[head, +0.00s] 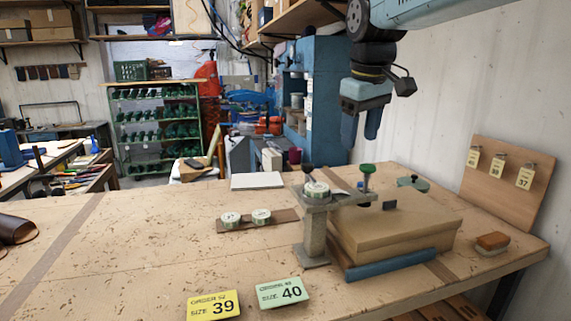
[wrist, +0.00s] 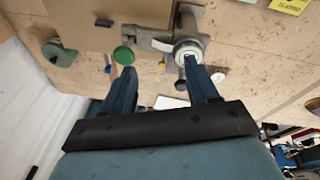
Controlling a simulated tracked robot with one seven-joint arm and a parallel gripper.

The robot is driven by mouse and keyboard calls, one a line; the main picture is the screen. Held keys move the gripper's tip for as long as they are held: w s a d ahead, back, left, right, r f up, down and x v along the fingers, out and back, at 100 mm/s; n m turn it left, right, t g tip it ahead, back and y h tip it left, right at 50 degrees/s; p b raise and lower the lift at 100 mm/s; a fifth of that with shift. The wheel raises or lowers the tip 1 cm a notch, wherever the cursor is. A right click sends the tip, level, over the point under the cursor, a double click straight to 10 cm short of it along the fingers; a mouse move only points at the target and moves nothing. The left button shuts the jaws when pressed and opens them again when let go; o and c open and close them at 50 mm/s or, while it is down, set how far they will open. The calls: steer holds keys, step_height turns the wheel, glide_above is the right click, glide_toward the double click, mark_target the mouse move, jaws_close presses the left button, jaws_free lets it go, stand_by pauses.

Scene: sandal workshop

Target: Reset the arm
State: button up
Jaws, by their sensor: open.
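My gripper (head: 361,138) hangs above the back of the workbench, pointing down, with its two blue fingers apart and nothing between them. In the wrist view the open fingers (wrist: 160,70) also show empty, with the bench beyond them. Below stands a grey metal post (head: 314,232) with a horizontal arm (head: 345,197) on top. A round, pale-topped disc (head: 316,188) sits on the post, and a green knob (head: 367,170) stands on the arm. The arm reaches over a tan block (head: 400,232). My gripper is clear of all of these.
Two round discs sit on a wooden strip (head: 247,222). A yellow card (head: 213,305) reads 39, a green card (head: 282,292) reads 40. A brush (head: 492,243) lies right of the block. A tag board (head: 508,185) leans at the wall. The bench's left middle is clear.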

steer(key=s+d+f+m+t, duration=0.1)
steer(key=s+d+f+m, duration=0.2)
steer(key=s+f, duration=0.3)
steer(key=s+d+f+m+t, duration=0.2)
steer(key=s+d+f, duration=0.3)
steer(key=s, duration=0.3)
steer(key=shift+s+d+f+m, duration=0.25)
steer(key=shift+f+m, duration=0.15)
steer(key=shift+m, duration=0.5)
